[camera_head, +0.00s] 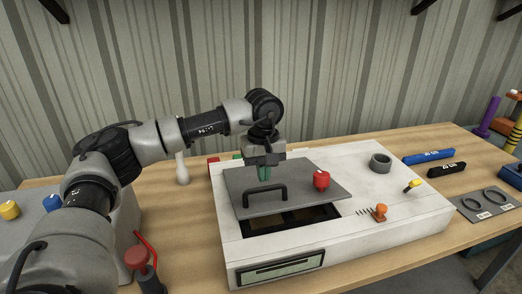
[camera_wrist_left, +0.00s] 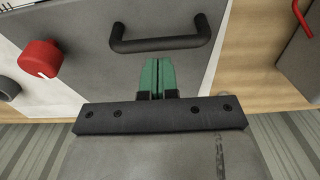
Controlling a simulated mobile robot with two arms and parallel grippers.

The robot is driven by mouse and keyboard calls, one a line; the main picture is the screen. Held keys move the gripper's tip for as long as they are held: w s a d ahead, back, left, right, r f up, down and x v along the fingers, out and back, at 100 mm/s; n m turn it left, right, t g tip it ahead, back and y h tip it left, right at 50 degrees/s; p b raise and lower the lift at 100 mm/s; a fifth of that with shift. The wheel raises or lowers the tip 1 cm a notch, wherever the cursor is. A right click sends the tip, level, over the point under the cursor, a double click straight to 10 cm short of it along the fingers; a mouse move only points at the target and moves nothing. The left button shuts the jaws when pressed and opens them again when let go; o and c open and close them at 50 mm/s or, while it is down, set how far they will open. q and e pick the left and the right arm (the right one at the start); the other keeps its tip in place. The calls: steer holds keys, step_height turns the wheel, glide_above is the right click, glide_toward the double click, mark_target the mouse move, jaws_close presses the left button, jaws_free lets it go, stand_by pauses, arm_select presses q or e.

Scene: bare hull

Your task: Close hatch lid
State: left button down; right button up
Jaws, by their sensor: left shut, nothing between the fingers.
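The hatch lid (camera_head: 300,195) is a flat grey plate with a black bar handle (camera_head: 265,195) and a red knob (camera_head: 321,180). It sits over the rear of a dark rectangular opening (camera_head: 292,219) in a white box (camera_head: 375,212); the front strip of the opening is uncovered. My left gripper (camera_head: 264,175) points down at the lid just behind the handle, its green fingers shut and empty. In the left wrist view the fingers (camera_wrist_left: 157,75) are close to the handle (camera_wrist_left: 160,43), apparently not around it. Contact with the lid is unclear. My right gripper is out of view.
On the box are a grey ring (camera_head: 380,162), a yellow-tipped switch (camera_head: 412,185) and an orange knob (camera_head: 379,212). Blue (camera_head: 428,157) and black (camera_head: 446,170) bars lie on the wooden table to the right. A red-handled lever (camera_head: 137,257) stands at the front left.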

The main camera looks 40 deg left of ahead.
mark_target(266, 204)
arm_select(q)
steer(key=shift+s+d+f, duration=0.15)
steer(key=shift+f, duration=0.2)
steer(key=f+b, duration=0.1)
steer(key=f, duration=0.1)
steer(key=s+d+f+b, duration=0.1)
steer(key=f+b, duration=0.1)
steer(key=d+f+b, duration=0.1)
steer(key=f+b, duration=0.1)
steer(key=shift+s+d+f, duration=0.1)
steer(key=shift+s+f, duration=0.2)
steer(key=shift+s, duration=0.2)
steer(key=shift+r, duration=0.1)
